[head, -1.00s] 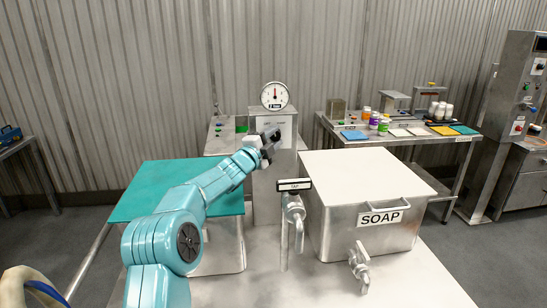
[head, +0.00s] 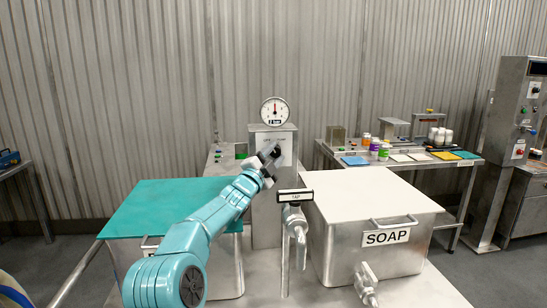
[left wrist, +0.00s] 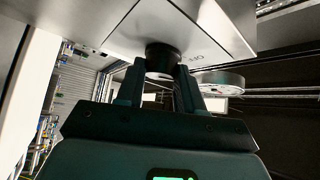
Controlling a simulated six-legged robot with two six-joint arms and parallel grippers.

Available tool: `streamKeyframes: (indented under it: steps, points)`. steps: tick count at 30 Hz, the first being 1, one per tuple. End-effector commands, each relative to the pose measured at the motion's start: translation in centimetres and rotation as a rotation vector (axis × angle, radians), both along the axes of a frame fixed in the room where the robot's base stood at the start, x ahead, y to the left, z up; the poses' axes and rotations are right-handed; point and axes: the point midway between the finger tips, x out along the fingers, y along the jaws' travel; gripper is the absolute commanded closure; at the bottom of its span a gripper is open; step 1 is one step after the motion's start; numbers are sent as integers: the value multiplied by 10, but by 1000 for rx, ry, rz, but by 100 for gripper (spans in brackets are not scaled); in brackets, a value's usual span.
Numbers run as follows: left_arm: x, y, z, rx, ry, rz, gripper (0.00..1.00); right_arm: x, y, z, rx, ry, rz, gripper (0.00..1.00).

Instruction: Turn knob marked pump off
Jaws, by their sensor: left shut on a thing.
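The pump knob is a dark round knob (left wrist: 162,57) on a pale plate (left wrist: 215,25) in the left wrist view, with lettering that looks like OFF beside it. My left gripper (left wrist: 161,72) has a finger on each side of the knob and is shut on it. In the head view my left gripper (head: 270,153) is at the front of a steel post (head: 270,200) with a white label plate (head: 286,150). It hides the knob there, so I cannot read the knob's setting. My right gripper is not in view.
A round gauge (head: 274,111) tops the post. A tap (head: 295,222) stands in front, right of my arm. A steel SOAP tank (head: 340,252) is at right, a green-topped tank (head: 135,222) at left. A bench with jars (head: 384,151) is behind.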

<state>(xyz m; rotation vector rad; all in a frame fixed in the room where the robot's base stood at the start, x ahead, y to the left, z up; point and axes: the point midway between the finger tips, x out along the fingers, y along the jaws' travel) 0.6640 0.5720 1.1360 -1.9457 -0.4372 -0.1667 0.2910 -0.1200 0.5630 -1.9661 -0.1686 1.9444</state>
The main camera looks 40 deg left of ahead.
Motion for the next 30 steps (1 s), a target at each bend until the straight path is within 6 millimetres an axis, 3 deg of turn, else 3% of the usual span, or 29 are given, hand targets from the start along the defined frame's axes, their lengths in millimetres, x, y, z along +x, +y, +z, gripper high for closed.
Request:
streamKeyframes:
  steps: [2,3,4,5,17,23,30]
  points:
    - [0,2,-5,-6,8,3,94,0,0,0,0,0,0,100]
    - [0,2,-4,-5,8,4,50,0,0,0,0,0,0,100]
    - [0,2,-4,-5,7,3,40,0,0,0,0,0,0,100]
    - [0,2,-4,-5,7,3,38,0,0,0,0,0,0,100]
    - [-7,-1,-6,-1,3,1,38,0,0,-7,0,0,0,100]
    - [-39,-8,-20,-4,5,2,38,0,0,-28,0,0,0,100]
    - [-99,-22,-20,-1,3,5,38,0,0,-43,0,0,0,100]
